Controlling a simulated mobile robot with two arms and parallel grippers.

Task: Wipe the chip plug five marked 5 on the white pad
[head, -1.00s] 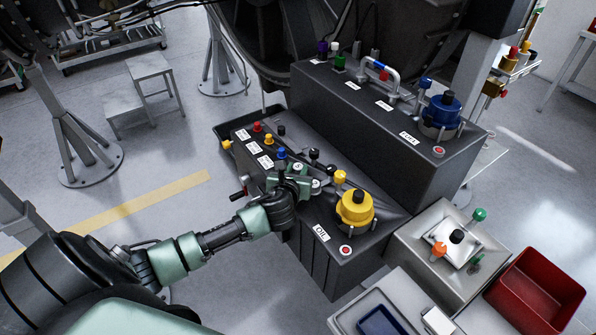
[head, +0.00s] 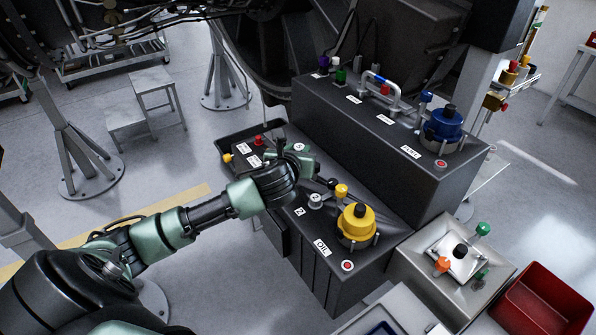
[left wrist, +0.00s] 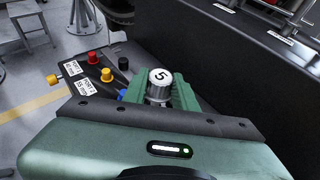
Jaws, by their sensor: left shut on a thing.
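Chip plug five (left wrist: 161,76) has a white round cap marked 5 on a silver body. My left gripper (left wrist: 161,92) is shut on it, with a green finger on each side. In the head view the plug's cap (head: 299,147) shows at the tip of my left gripper (head: 292,158), over the lower black oil unit (head: 325,262). Its lower end is hidden. A white piece (head: 438,330), perhaps the pad, is cut off at the bottom edge. My right gripper is out of view.
The oil unit carries a yellow cap (head: 357,222) and several small coloured plugs. The taller black unit (head: 430,185) stands behind it. A metal box (head: 447,262) with orange and green knobs and a red bin (head: 545,305) are at the right.

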